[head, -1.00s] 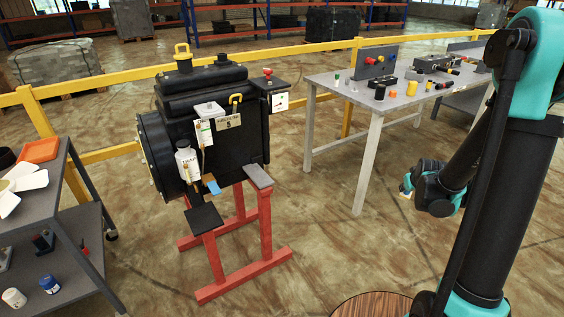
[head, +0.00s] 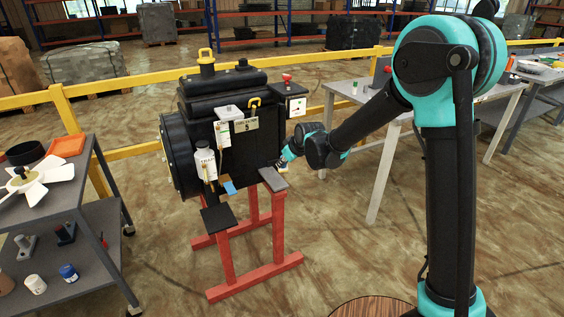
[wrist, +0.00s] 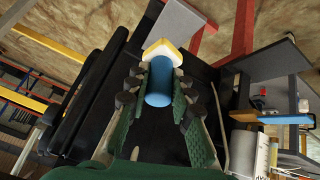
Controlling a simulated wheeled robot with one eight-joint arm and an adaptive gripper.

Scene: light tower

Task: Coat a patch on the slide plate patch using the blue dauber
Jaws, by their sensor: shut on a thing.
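My gripper (head: 284,163) is at the right side of the black machine (head: 185,150), above and beside the grey plate (head: 273,180) on the red stand. In the wrist view my gripper (wrist: 160,88) is shut on the blue dauber (wrist: 159,90), a blue cylinder with a pale, yellow-edged tip pointing away from me. The tip appears apart from the grey plate (wrist: 186,24), which shows beyond it at the top. A second, darker plate (head: 217,220) sits on the stand's front left. I cannot tell which surface is the slide plate patch.
A white bottle (head: 204,163) and a small blue piece (head: 229,187) are on the machine's front. The red stand (head: 226,257) is below. A grey cart (head: 92,268) is at left, and a grey table (head: 384,130) behind my arm. A yellow rail (head: 125,79) runs behind.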

